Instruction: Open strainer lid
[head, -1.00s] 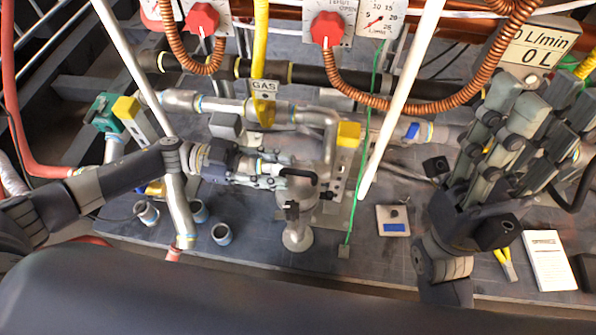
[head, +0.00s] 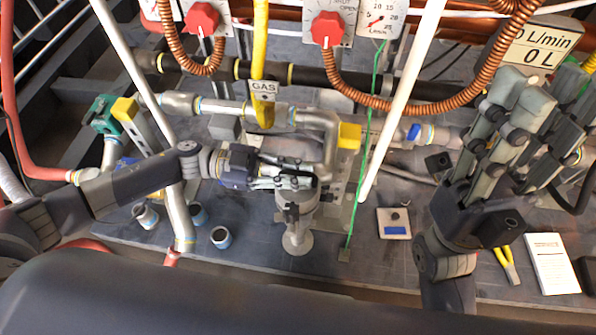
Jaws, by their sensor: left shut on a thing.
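The strainer (head: 299,226) is a grey metal body with a round foot, standing on the dark bench in the middle of the head view. Its dark lid (head: 322,190) is at the top and is mostly covered by my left gripper. My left gripper (head: 308,182) reaches in from the left and is shut on the lid at the strainer's top. How far the lid is tilted cannot be told. My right gripper (head: 522,100) is raised at the right, fingers spread apart, empty and away from the strainer.
A yellow gas pipe (head: 260,60), white pipes (head: 400,100) and a copper coiled hose (head: 420,105) hang around the work spot. A green wire (head: 357,185) runs right of the strainer. Several short pipe pieces (head: 221,237) stand at left. A small plate (head: 393,223) lies at right.

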